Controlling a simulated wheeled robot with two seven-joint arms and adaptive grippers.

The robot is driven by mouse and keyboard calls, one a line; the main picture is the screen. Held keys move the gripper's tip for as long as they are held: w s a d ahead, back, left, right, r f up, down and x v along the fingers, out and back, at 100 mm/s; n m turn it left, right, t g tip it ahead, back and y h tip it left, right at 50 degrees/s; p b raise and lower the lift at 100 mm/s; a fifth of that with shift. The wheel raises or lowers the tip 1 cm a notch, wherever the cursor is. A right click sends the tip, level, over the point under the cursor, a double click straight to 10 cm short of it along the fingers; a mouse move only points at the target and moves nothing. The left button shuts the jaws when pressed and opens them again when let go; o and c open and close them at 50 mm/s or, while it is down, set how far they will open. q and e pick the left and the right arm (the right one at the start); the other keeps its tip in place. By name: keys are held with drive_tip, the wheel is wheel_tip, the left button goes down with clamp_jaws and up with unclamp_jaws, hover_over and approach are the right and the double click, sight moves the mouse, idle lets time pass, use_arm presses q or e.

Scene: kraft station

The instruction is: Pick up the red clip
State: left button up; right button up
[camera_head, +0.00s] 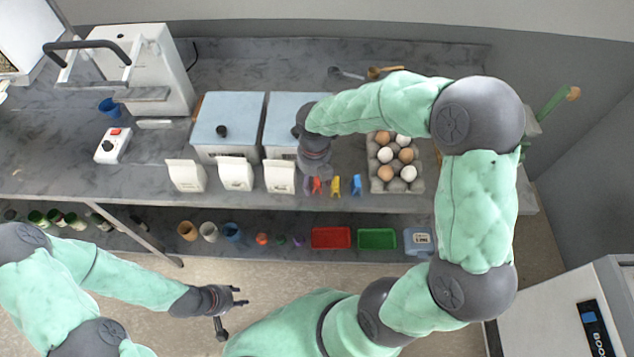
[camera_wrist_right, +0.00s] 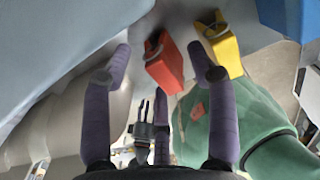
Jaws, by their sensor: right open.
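The red clip (camera_wrist_right: 165,68) shows between the spread fingertips of my right gripper (camera_wrist_right: 159,50) in the right wrist view. Contact between them cannot be made out. In the head view, the red clip (camera_head: 317,187) stands at the front edge of the counter, just below my right gripper (camera_head: 315,174), which partly covers the clips. My right gripper is open, with nothing held. The yellow clip (camera_head: 335,186) is right of the red one. My left gripper (camera_head: 238,297) is open and empty, in front of the counter and away from the clips.
A blue clip (camera_head: 356,186) and an egg tray (camera_head: 411,186) lie to the right. White bags (camera_head: 236,174) stand to the left, before blue-lidded boxes (camera_head: 228,108). The lower shelf holds a red tray (camera_head: 331,238), a green tray (camera_head: 377,239) and cups.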

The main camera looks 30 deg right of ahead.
drive_tip(key=c, duration=1)
